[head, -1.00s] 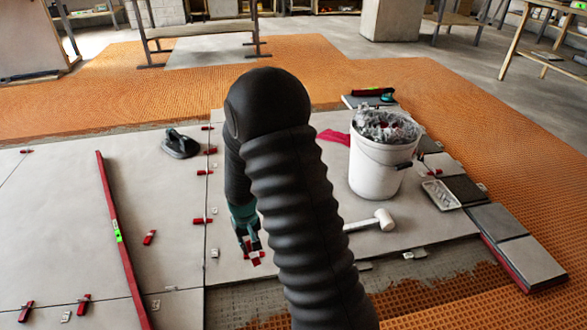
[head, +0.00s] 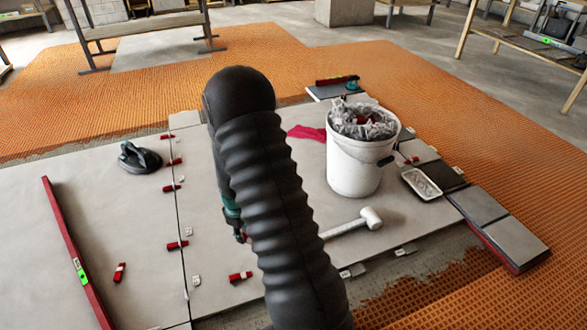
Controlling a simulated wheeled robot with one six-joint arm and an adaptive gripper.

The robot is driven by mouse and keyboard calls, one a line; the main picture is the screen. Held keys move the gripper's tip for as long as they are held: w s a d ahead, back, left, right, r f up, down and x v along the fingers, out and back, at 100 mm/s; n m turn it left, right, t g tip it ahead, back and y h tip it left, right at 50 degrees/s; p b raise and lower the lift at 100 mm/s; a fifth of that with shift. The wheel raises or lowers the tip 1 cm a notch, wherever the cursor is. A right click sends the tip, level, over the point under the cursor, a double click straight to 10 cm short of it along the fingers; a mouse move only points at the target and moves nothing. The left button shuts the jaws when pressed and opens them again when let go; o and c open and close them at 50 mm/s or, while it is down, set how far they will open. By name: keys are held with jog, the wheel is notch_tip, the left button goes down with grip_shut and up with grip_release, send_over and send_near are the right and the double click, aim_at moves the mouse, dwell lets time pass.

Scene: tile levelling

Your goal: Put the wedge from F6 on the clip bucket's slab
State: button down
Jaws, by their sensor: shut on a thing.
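My gripper (head: 239,233) hangs left of my black ribbed arm and is mostly hidden behind it. It is shut on a small red wedge, of which only a little red shows at the fingertips. The white clip bucket (head: 354,174) stands upright on a large grey slab (head: 300,200), right of my arm. Grey crumpled material and some red pieces fill its top. Another red wedge (head: 240,277) lies on the slab below my gripper in the picture. I see no F6 marking.
A white mallet (head: 370,218) lies before the bucket, with a pink cloth (head: 307,132) behind it. Several red wedges and white clips line the left joint. A black suction lifter (head: 139,158) and red level (head: 75,250) lie left. Dark tiles (head: 477,206) edge the right side.

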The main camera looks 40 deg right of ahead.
jog(key=s+d+f+n, duration=0.2)
jog(key=d+f+n, duration=0.3)
jog(key=d, duration=0.2)
jog(key=s+d+f+n, duration=0.2)
jog(key=d+f+n, duration=0.2)
jog(key=d, duration=0.3)
jog(key=w+a+f, duration=0.2)
jog(key=a, duration=0.1)
jog(key=w+a+f, duration=0.5)
jog(key=shift+a+f+b, duration=0.1)
jog(key=shift+a+b, duration=0.25)
jog(key=shift+f, duration=1.95)
jog(key=shift+f+b, duration=0.1)
jog(key=shift+b, duration=0.2)
jog(key=shift+f, duration=0.15)
jog(key=c, duration=1)
grip_release()
